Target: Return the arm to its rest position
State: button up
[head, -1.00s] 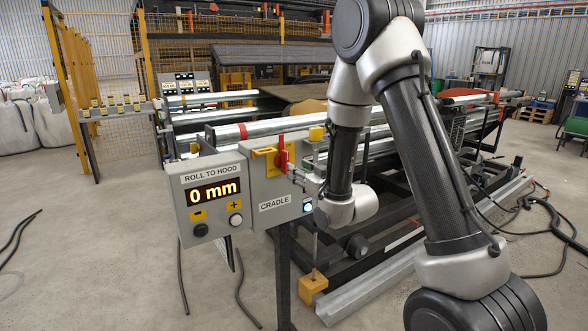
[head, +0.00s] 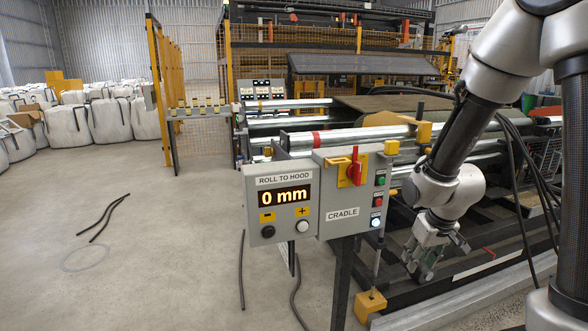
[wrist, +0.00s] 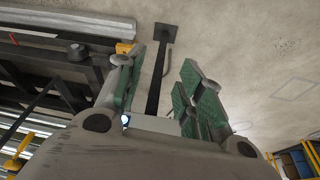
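My gripper (head: 424,268) hangs in the head view with its fingers pointing down, to the right of the control panel and apart from it. In the wrist view my gripper (wrist: 160,90) has its two green-padded fingers spread with nothing between them. The grey panel has a "ROLL TO HOOD" box (head: 279,232) reading 0 mm and a "CRADLE" box (head: 345,222).
The panel stands on a dark post (head: 341,285). Behind it is the roller machine (head: 350,136), with a yellow foot block (head: 370,305) and a metal rail near my arm. White bags (head: 110,118) stand at the far left.

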jog(key=s+d+r+m, duration=0.1)
jog(key=s+d+r, duration=0.1)
jog(key=s+r, duration=0.7)
jog(key=s+d+r+m+t, duration=0.1)
jog(key=s+d+r, duration=0.1)
jog(key=s+r, duration=0.7)
jog(key=v, duration=0.2)
jog(key=shift+d+r, duration=0.25)
jog(key=shift+r, duration=0.15)
